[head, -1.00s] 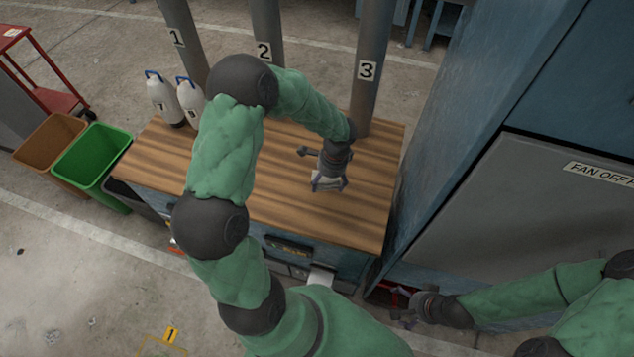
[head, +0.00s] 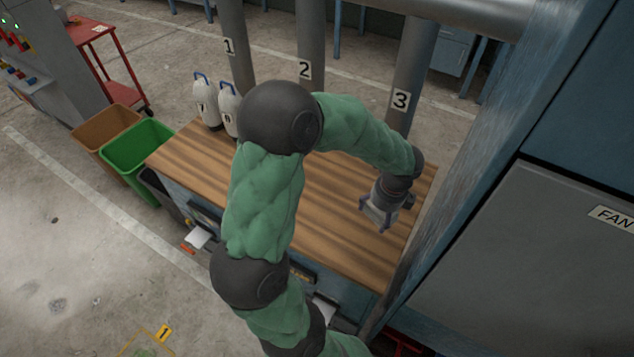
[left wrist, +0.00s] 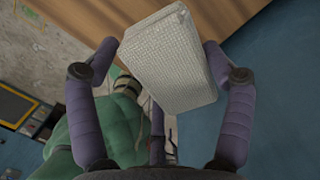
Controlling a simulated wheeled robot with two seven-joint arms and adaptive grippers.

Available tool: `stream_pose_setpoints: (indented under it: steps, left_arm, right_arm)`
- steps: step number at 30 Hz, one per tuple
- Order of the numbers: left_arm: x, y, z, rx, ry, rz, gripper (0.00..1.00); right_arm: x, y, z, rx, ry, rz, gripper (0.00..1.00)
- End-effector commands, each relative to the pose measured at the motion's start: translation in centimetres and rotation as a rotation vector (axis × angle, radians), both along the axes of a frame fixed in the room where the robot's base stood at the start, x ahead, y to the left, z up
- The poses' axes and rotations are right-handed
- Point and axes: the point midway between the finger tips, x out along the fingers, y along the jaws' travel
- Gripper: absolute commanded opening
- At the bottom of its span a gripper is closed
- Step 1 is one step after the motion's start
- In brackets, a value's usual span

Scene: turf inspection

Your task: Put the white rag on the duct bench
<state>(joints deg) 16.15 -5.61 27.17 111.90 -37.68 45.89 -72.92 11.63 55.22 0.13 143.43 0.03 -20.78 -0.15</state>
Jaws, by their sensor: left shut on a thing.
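My left gripper (head: 378,214) is over the right part of the wooden-topped duct bench (head: 330,225) in the head view. It is shut on the white rag (left wrist: 170,58), a pale, textured, folded block between the purple fingers in the left wrist view. In the head view only a small pale part of the rag (head: 376,216) shows between the fingers. I cannot tell whether the rag touches the bench top. My right gripper is out of the head view now.
Pipes numbered 1 (head: 233,60), 2 (head: 308,75) and 3 (head: 405,85) rise at the bench's back. Two white bottles (head: 206,102) stand at its back left. A green bin (head: 140,150) and a brown bin (head: 108,125) are left. A blue-grey cabinet (head: 510,250) is right.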

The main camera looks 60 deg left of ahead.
Motion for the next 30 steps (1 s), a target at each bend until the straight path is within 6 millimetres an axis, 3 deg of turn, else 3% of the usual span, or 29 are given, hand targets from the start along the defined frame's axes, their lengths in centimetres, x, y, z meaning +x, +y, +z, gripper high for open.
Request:
stream_pose_setpoints:
  steps: [7,19,24,30]
  left_arm:
    - [0.8,0.6,-0.5,0.0,0.0,-0.004,0.51]
    - [7.8,4.9,-4.3,0.0,0.0,-0.002,0.51]
    - [9.7,6.1,-7.2,-0.001,0.001,-0.003,0.51]
    - [11.0,6.9,-8.8,0.0,-0.001,-0.003,0.51]
  right_arm:
    - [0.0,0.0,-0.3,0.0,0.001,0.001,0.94]
    - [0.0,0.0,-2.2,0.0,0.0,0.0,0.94]
    - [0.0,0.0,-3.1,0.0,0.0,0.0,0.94]
    - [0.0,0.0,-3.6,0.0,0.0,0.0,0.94]
